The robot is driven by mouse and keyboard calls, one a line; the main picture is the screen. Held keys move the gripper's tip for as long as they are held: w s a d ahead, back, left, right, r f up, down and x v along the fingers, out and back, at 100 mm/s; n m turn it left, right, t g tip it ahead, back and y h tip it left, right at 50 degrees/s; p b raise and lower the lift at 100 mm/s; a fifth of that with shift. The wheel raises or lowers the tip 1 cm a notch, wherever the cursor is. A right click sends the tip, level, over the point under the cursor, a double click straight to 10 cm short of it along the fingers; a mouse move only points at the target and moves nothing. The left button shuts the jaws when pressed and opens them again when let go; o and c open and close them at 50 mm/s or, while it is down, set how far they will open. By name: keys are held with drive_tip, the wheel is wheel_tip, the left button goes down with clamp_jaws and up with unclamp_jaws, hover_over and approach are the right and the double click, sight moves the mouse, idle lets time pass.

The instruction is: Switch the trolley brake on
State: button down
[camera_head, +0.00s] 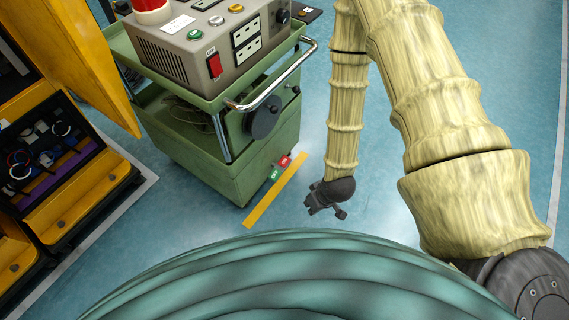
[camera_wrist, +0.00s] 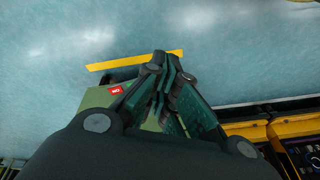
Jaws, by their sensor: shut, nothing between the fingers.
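The green trolley (camera_head: 235,150) stands left of my gripper in the head view. Low on its near right edge are a red tab (camera_head: 284,161) and a green tab (camera_head: 274,175), the brake marks. The red tab also shows in the wrist view (camera_wrist: 116,90), left of my fingers, with a white label that seems to read ON upside down. The green tab cannot be made out there. My gripper (camera_head: 327,207) is low, to the right of the tabs and apart from them, beyond a yellow floor strip. Its fingers (camera_wrist: 162,66) are together and empty.
The yellow strip (camera_head: 275,190) lies on the blue floor between trolley and gripper. A grey control box (camera_head: 205,45) sits on the trolley, with a chrome handle (camera_head: 275,78) below. A yellow cabinet (camera_head: 70,190) stands at left.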

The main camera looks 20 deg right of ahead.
drive_tip(key=w+d+f+n+t+b, duration=0.1)
drive_tip(key=w+f+n+b, duration=0.1)
drive_tip(key=w+b, duration=0.5)
drive_tip(key=w+d+f+n+t+y+b, duration=0.1)
drive_tip(key=w+f+n+t+b, duration=0.1)
drive_tip(key=w+f+b, duration=0.2)
drive_tip(key=w+d+f+n+t+y+b, duration=0.1)
drive_tip(key=w+f+b, duration=0.3)
drive_tip(key=w+b, duration=0.6)
drive_tip(key=shift+w+d+n+t+b, duration=0.4)
drive_tip(key=shift+w+n+t, duration=0.3)
drive_tip(key=shift+w, duration=2.4)
drive_tip(key=b, duration=0.5)
hover_over(285, 162)
drive_tip(key=f, duration=0.5)
drive_tip(key=a+f, duration=0.1)
drive_tip(key=f, duration=0.1)
drive_tip(key=shift+s+f, duration=0.2)
drive_tip(key=shift+d+f+b, duration=0.15)
drive_tip(key=shift+f, duration=0.4)
drive_tip(key=shift+d+f+b, duration=0.15)
drive_tip(key=shift+f, duration=0.35)
drive_tip(key=shift+w+d+f+b, duration=0.1)
drive_tip(key=shift+w+f+b, duration=0.15)
drive_tip(key=shift+f, duration=0.4)
drive_tip(key=shift+d+y, duration=0.1)
drive_tip(key=shift+y, duration=0.3)
